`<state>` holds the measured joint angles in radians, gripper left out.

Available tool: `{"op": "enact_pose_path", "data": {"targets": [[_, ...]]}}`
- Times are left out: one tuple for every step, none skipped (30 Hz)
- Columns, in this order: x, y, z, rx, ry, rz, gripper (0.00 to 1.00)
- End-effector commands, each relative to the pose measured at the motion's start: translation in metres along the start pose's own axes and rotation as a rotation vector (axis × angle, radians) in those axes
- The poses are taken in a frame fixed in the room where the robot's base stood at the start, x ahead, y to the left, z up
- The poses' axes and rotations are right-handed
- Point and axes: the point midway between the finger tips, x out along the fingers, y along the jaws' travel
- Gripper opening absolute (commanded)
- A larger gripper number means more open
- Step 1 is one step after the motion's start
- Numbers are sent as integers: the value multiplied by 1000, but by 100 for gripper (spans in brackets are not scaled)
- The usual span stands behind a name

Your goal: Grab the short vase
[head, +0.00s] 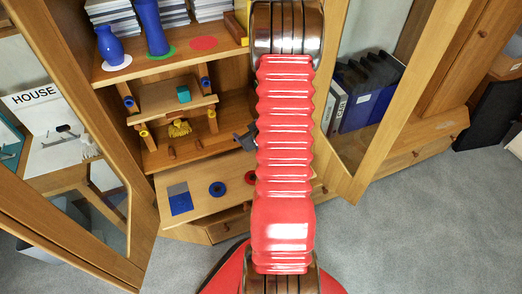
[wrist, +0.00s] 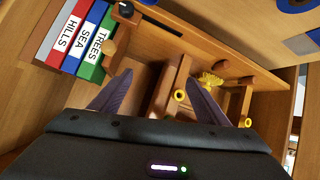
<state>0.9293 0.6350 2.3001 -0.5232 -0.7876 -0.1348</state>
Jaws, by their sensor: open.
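The short vase (head: 110,45) is blue, with a round body and narrow neck. It stands upright on a white disc (head: 116,66) at the left of the upper shelf in the head view. A taller blue vase (head: 150,27) stands just right of it on a green disc (head: 160,53). My gripper (wrist: 158,95) is open and empty in the wrist view, its dark fingers spread apart. In the head view only a dark part of it (head: 245,139) shows beside my red arm, lower and to the right of the short vase. Neither vase is visible in the wrist view.
A red disc (head: 203,43) lies bare on the upper shelf. A timber frame with a teal block (head: 183,94) stands below; a yellow object (head: 179,128) lies under it. Books (wrist: 72,38) show in the wrist view. Open glass doors (head: 90,200) flank the cabinet.

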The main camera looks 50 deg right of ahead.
Motion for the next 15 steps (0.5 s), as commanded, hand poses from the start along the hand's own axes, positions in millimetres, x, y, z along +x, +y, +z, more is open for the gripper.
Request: {"op": "enact_pose_path", "data": {"targets": [[3, 5, 16, 16, 7, 2, 69], [5, 7, 23, 24, 16, 3, 69], [7, 10, 33, 35, 28, 5, 69], [8, 12, 40, 43, 37, 5, 69], [9, 14, 48, 52, 47, 7, 69], [10, 16, 57, 64, 60, 9, 69], [10, 18, 64, 73, 71, 12, 69], [10, 19, 71, 83, 82, 13, 69], [10, 21, 81, 96, 96, 16, 69], [10, 23, 87, 105, 107, 19, 69], [10, 24, 95, 116, 118, 22, 69], [9, 25, 104, 130, 133, 24, 69], [8, 26, 111, 142, 144, 28, 69], [8, 26, 118, 153, 155, 32, 69], [6, 27, 127, 169, 171, 37, 69]]}}
